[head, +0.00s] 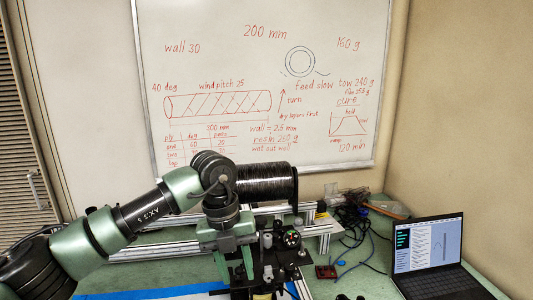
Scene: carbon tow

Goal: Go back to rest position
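My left arm comes in from the left, and its green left gripper (236,272) points down in front of the winding rig. Its two fingers look spread apart, with dark rig parts behind them. I see nothing held between them. A black wound cylinder (268,183) lies level on the rig, just behind and above the gripper; my wrist covers its left end. The rig's aluminium rails (155,252) run behind the arm. My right gripper is not in view.
An open laptop (428,245) stands on the green bench (355,282) at the right. A blue-edged white sheet (180,293) lies at the front. A whiteboard (340,130) hangs behind.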

